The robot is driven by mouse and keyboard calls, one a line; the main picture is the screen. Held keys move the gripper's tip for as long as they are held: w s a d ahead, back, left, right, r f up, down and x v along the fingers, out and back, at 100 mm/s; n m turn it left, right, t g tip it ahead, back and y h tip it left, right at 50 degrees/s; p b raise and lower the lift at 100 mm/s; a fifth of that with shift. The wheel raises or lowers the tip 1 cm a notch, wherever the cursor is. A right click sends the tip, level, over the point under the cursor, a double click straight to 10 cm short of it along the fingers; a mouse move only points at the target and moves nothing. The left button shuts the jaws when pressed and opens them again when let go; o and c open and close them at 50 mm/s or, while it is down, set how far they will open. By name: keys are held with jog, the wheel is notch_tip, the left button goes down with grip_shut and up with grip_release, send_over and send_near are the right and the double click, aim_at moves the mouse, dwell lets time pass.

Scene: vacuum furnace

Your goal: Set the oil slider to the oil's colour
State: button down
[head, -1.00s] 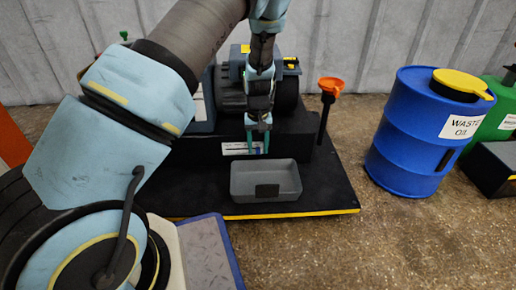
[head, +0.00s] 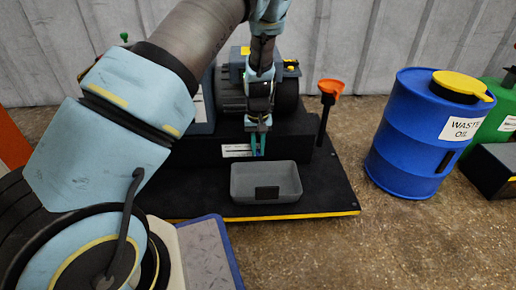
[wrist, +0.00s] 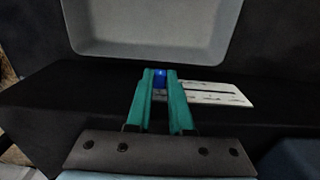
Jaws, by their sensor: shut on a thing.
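My gripper (head: 258,152) points down at the front face of the black pump base (head: 305,150). In the wrist view its two teal fingers (wrist: 161,82) are shut on a small blue slider knob (wrist: 160,77). The knob sits at one end of a white plate (wrist: 215,92) with dark slots and markings too small to read. In the head view the plate (head: 236,150) shows just left of the fingers. No oil and no sight glass can be made out, so I cannot tell the oil's colour.
A grey tray (head: 242,201) stands close in front of the fingers. An orange funnel (head: 331,87) rises right of the pump (head: 288,92). A blue waste oil drum (head: 405,140) stands further right. The floor between is clear.

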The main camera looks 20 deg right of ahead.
dwell(0.8)
jog(key=a, duration=0.1)
jog(key=a+p, duration=0.1)
jog(key=shift+w+a+r, duration=0.15)
jog(key=shift+w+a, duration=0.15)
jog(key=shift+w, duration=0.1)
jog(key=shift+w+a+p, duration=0.1)
jog(key=shift+a+p, duration=0.2)
jog(key=c, duration=0.8)
grip_release()
notch_tip(320, 180, up, 10)
jog(key=r+p, duration=0.1)
jog(key=p, duration=0.5)
send_over(248, 148)
jog(key=s, duration=0.2)
jog(key=shift+w+a+f, duration=0.15)
jog(key=shift+a+f, duration=0.1)
jog(key=shift+a, duration=0.05)
